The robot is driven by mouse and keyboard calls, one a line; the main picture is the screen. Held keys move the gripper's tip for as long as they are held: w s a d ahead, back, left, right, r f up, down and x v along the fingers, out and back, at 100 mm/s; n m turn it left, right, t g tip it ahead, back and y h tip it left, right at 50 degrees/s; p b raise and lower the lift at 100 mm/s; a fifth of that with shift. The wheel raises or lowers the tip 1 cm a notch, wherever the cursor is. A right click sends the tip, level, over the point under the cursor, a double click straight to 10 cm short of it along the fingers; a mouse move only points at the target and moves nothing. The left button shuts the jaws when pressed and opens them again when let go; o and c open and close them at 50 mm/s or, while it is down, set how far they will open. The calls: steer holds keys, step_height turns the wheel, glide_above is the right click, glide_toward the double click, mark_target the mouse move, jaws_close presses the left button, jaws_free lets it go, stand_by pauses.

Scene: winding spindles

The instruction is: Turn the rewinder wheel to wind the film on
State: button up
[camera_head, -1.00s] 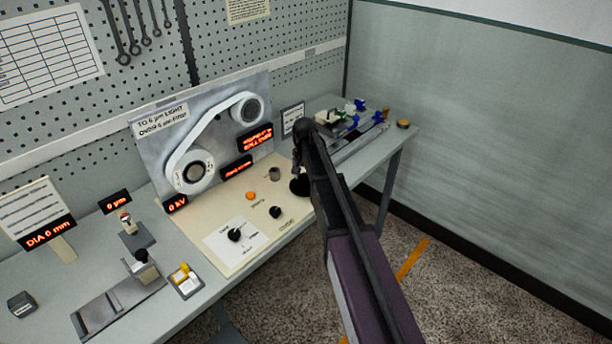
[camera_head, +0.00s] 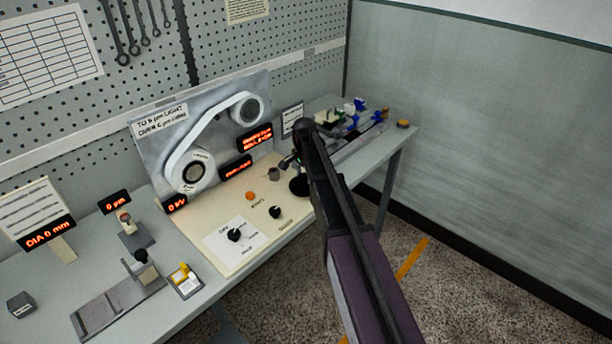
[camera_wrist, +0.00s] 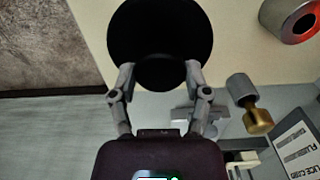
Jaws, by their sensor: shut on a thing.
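The rewinder wheel looks like a black round disc (camera_head: 299,187) at the right end of the cream panel, partly behind my arm. In the wrist view it is a large black disc (camera_wrist: 160,25) with a smaller dark round part (camera_wrist: 160,73) at its near side. My gripper (camera_wrist: 159,76) has one finger on each side of that smaller part and is shut on it. In the head view my gripper (camera_head: 289,161) is small and partly hidden by the arm. The white film (camera_head: 208,130) runs between two rolls on the upright grey plate.
The cream panel (camera_head: 240,262) carries black knobs and an orange button (camera_head: 250,196). Red displays stand around the plate. Small blue and brass parts (camera_head: 362,115) crowd the bench's far right end. The floor in front of the bench is open.

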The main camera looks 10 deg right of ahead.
steer(key=shift+w, duration=0.15)
steer(key=o, duration=1.1)
steer(key=shift+o, duration=0.2)
steer(key=shift+s, duration=0.2)
